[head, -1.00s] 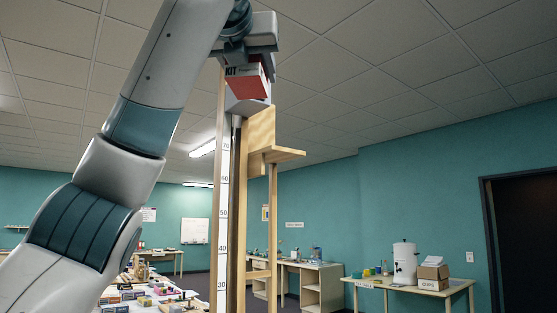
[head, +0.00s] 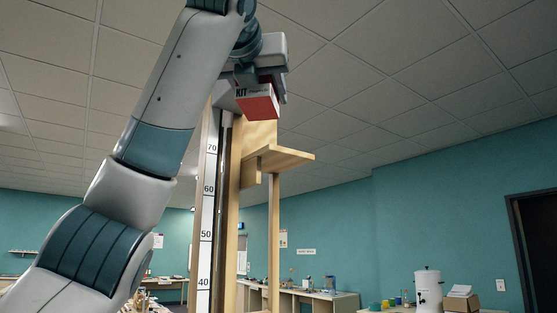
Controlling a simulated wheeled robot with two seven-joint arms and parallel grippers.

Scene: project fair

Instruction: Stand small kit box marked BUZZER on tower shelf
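My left arm comes in from the left, and its gripper (head: 262,80) is high up near the top of the tower. It is shut on a small red and white kit box (head: 262,104). "KIT" shows on its pale side; the smaller print is too small to read. The box is tilted in view, in front of the tower's upper wooden board and above the small wooden tower shelf (head: 285,155). The box and shelf look apart. The wooden tower (head: 232,200) carries a white number scale. My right gripper is not in view.
The shelf sticks out to the right on a wooden bracket, its right side clear. Behind are a desk (head: 320,295) with small items and a white urn (head: 428,290) beside a cardboard box (head: 461,300). A dark doorway (head: 540,245) is at far right.

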